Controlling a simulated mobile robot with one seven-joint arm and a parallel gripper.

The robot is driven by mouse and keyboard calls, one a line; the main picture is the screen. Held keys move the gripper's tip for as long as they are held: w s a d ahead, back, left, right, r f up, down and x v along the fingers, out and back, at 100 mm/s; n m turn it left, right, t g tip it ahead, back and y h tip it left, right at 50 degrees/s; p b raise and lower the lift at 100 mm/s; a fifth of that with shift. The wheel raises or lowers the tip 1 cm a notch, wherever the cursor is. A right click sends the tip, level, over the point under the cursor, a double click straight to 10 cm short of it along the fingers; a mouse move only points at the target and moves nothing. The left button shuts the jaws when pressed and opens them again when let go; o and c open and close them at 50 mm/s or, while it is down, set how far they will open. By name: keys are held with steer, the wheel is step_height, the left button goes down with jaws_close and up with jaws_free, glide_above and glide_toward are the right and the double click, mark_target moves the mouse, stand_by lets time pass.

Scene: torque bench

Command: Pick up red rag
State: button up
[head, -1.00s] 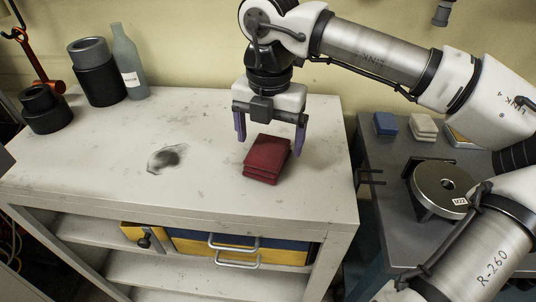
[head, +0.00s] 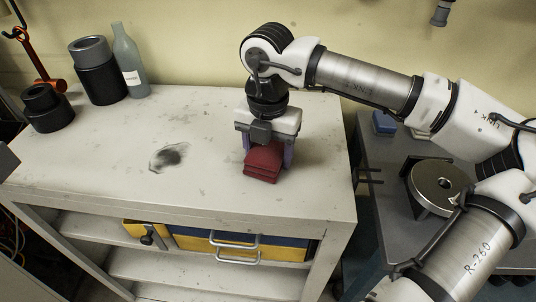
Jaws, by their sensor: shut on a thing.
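The red rag (head: 262,166) is a folded dark red stack on the right part of the white bench top, near its front edge. My gripper (head: 265,156) points down over it, with one purple finger at each side of the stack. The fingers are shut on the rag, and the gripper body hides its rear part. The rag appears to rest on the bench top; I see no clear gap beneath it.
Dark cylindrical sockets (head: 98,72) and a grey bottle (head: 127,62) stand at the back left of the bench top (head: 110,140). A dark smudge (head: 168,157) marks its middle. A grey side table (head: 385,215) at right holds a round metal disc (head: 440,184) and a blue folded cloth (head: 384,123).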

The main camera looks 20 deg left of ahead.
mark_target(268, 150)
steer(key=shift+r, duration=0.1)
step_height(268, 150, up, 20)
steer(key=b, duration=0.1)
stand_by(0.4)
steer(key=o, duration=0.4)
steer(key=c, duration=0.3)
